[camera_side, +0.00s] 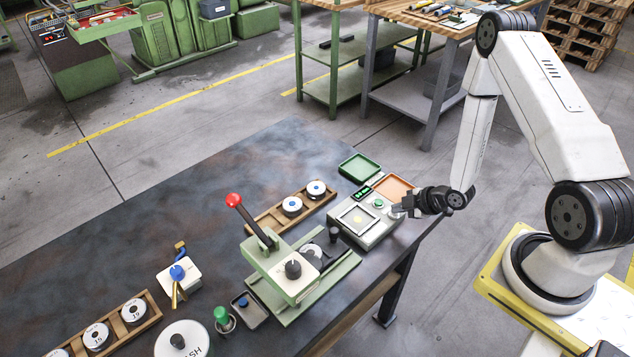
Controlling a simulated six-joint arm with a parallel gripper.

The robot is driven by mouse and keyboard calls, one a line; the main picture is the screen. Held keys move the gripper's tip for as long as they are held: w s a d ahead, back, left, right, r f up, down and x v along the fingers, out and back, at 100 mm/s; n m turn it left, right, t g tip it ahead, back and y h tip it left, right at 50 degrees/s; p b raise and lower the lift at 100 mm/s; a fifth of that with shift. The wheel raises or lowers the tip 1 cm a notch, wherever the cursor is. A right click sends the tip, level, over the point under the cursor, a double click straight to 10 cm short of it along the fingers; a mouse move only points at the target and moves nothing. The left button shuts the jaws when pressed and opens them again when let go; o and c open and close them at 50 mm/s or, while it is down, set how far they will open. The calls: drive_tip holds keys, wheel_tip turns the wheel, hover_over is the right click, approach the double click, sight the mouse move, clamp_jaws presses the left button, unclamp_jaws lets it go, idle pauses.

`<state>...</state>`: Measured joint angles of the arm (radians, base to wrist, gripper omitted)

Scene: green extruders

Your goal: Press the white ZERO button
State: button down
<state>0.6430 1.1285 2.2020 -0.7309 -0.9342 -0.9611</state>
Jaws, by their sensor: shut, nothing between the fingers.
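A pale grey-green scale (371,233) stands near the right edge of the dark table, with a square weighing plate (355,221) and a small green-lit display (363,192). A round green button (378,203) is on its panel. A small pale patch by my fingertips may be the white ZERO button, but it is too small and partly covered to be sure. My gripper (401,208) is shut and empty, reaching in from the right with its tips at the right end of the scale's panel. I cannot tell whether they touch it.
A green tray (359,167) and an orange tray (393,187) lie behind the scale. A green press with a red-knobbed lever (233,201) stands left of it. A wooden rack (263,222) holds white discs. A dark knob (334,234) is near the scale's left side.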

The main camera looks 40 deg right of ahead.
drive_tip(key=shift+r, duration=0.8)
drive_tip(key=shift+r, duration=0.1)
drive_tip(key=shift+r, duration=2.4)
drive_tip(key=shift+w+r, duration=0.1)
drive_tip(key=r, duration=0.1)
wheel_tip(320, 180, up, 8)
drive_tip(key=m+g+h, duration=0.3)
drive_tip(key=m+g, duration=0.1)
drive_tip(key=m, duration=0.2)
hover_over(397, 214)
drive_tip(key=a, duration=0.4)
drive_tip(key=s+a+r+m+g+y, duration=0.1)
drive_tip(key=s+a+r+m+g, duration=0.1)
drive_tip(key=s+a+r+m, duration=0.3)
drive_tip(key=a+r, duration=0.2)
drive_tip(key=a, duration=0.2)
drive_tip(key=shift+s, duration=0.2)
